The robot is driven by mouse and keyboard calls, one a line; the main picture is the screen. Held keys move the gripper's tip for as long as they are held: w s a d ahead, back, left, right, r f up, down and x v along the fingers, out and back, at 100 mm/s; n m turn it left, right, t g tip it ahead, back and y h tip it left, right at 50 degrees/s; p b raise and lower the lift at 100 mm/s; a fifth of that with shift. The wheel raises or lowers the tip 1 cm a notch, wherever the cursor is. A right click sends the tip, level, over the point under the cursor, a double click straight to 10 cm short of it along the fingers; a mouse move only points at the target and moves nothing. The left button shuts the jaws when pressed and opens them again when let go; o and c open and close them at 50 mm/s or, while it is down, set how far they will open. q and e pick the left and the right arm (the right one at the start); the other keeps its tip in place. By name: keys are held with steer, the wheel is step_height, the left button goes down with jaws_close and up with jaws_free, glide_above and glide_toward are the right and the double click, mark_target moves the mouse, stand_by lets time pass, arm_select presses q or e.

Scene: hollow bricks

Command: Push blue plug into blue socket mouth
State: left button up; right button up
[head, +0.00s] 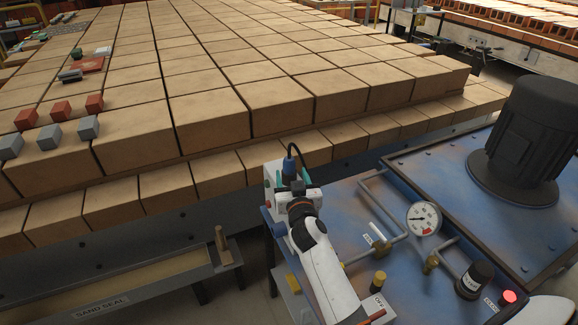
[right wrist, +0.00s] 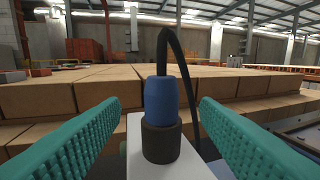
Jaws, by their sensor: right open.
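The blue plug (right wrist: 161,98) stands upright in the middle of the right wrist view, with a black cable rising from its top. Below it is a black collar (right wrist: 161,142) on a pale box; I cannot tell whether this is the socket mouth or part of the plug. The plug's top also shows in the head view (head: 289,164). My right gripper (head: 293,178) is open, its teal fingers on either side of the plug with visible gaps. The pale box (head: 271,192) is partly hidden by the gripper in the head view. My left gripper is not in view.
A large stack of tan bricks (head: 210,110) rises just behind the box. A blue metal unit with a pressure gauge (head: 423,218), pipes and a black motor (head: 530,130) stands to the right. Small red and grey blocks (head: 60,108) lie on the bricks at left.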

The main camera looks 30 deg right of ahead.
mark_target(290, 166)
steer(key=x, duration=0.5)
steer(key=shift+d+r+p, duration=0.15)
steer(key=shift+r+p, duration=0.1)
steer(key=shift+p, duration=0.15)
steer(key=shift+w+d, duration=0.1)
steer(key=shift+w, duration=0.2)
steer(key=shift+s, duration=0.1)
steer(key=shift+c, duration=0.6)
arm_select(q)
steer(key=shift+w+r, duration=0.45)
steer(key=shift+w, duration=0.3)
arm_select(e)
steer(key=c, duration=0.9)
steer(key=shift+r, duration=0.1)
steer(key=shift+c, duration=0.2)
